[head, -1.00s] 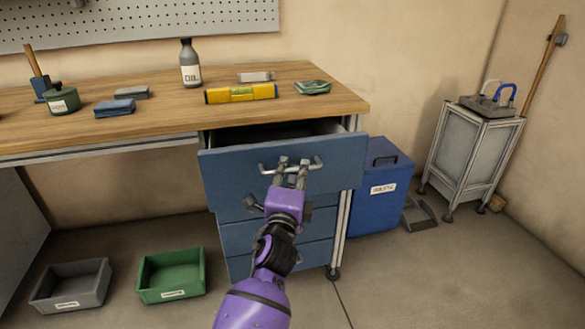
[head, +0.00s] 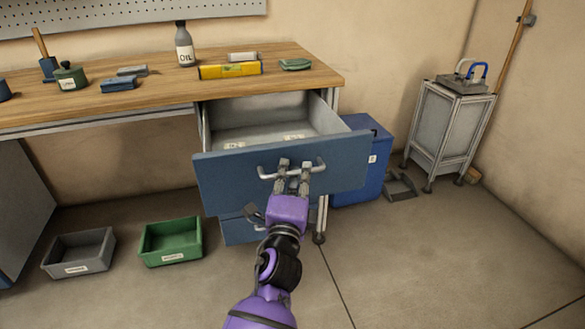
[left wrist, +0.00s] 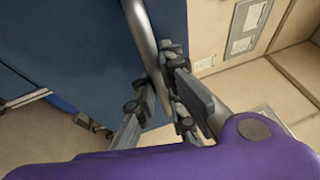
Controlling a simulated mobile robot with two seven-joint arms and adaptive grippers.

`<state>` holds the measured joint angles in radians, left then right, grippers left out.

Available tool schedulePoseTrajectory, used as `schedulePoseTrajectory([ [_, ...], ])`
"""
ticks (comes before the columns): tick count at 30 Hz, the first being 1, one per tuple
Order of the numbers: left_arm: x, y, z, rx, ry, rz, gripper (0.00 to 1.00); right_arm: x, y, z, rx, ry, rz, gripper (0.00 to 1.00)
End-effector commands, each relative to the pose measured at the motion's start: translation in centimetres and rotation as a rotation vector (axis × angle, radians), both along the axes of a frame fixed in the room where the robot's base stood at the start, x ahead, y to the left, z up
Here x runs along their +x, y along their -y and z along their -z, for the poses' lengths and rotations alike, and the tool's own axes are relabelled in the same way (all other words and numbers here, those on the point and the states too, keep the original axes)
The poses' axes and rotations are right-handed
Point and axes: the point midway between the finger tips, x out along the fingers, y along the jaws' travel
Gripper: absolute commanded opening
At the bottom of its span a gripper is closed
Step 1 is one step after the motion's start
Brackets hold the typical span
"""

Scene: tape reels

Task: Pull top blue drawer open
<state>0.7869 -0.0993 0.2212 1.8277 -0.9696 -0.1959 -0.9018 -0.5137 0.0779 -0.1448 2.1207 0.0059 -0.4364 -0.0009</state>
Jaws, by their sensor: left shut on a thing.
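The top blue drawer (head: 225,180) stands well out from the workbench, and its grey inside shows with small pale labels in it. Its metal bar handle (head: 268,174) crosses the front face. My left gripper (head: 293,172) is shut on this handle, with the purple wrist in front of the drawer. In the left wrist view the fingers (left wrist: 160,95) close around the handle bar (left wrist: 146,45) beside the blue drawer front (left wrist: 75,45). My right gripper is not in view.
Lower blue drawers (head: 238,230) sit under the open one. A wooden bench top (head: 160,95) holds a bottle, a yellow level and small items. A grey bin (head: 78,252) and a green bin (head: 171,241) lie on the floor at left. A blue box (head: 365,160) stands behind.

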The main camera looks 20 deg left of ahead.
Motion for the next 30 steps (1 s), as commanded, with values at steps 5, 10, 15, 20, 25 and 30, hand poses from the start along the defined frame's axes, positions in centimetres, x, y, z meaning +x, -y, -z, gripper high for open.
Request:
schedulePoseTrajectory([
  [5, -0.43, 0.11, 0.14, 0.005, -0.004, -0.004, 0.0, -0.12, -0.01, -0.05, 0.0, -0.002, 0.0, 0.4],
  [10, -0.49, 0.14, 0.14, 0.005, -0.004, -0.004, 0.0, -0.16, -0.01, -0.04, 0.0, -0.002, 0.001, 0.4],
  [15, -0.48, 0.14, 0.14, 0.005, -0.004, -0.004, 0.0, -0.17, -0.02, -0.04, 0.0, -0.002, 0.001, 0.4],
  [20, -0.46, 0.16, 0.13, 0.004, -0.004, -0.003, 0.24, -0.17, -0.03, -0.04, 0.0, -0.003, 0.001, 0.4],
  [25, -0.44, 0.22, 0.06, 0.003, -0.001, -0.002, 0.29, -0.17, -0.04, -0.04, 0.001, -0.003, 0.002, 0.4],
  [30, -0.49, 0.27, 0.03, 0.001, 0.0, -0.001, 0.29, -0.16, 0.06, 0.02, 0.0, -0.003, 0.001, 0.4],
])
